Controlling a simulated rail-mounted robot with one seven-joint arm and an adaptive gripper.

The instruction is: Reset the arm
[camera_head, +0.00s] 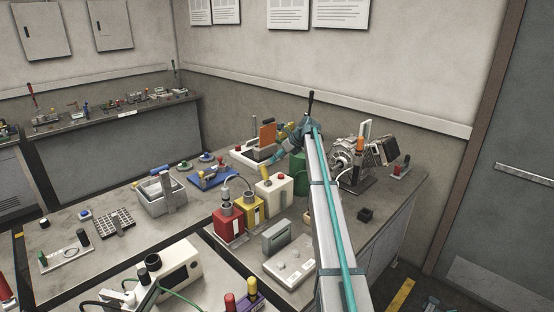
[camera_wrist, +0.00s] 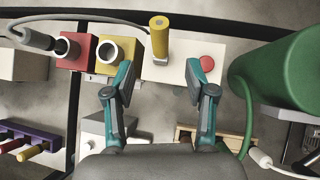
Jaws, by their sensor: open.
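My gripper (camera_wrist: 159,82) is open in the wrist view, its two teal-and-grey fingers spread wide with nothing held between them. It is above the workbench (camera_head: 130,200), near a white box (camera_wrist: 180,68) with a red button and a standing yellow cylinder (camera_wrist: 160,38). In the head view my arm reaches away over the bench, and the gripper (camera_head: 280,156) shows as small teal parts, partly hidden by the arm. Whether the fingers touch anything below cannot be told.
Red (camera_head: 229,224) and yellow (camera_head: 250,208) socket boxes stand left of the arm. A green cylinder (camera_wrist: 280,72) stands close right of the gripper, with a cable beside it. A motor-like machine (camera_head: 346,155) stands right of the arm. A grey bin (camera_head: 150,201) sits further left.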

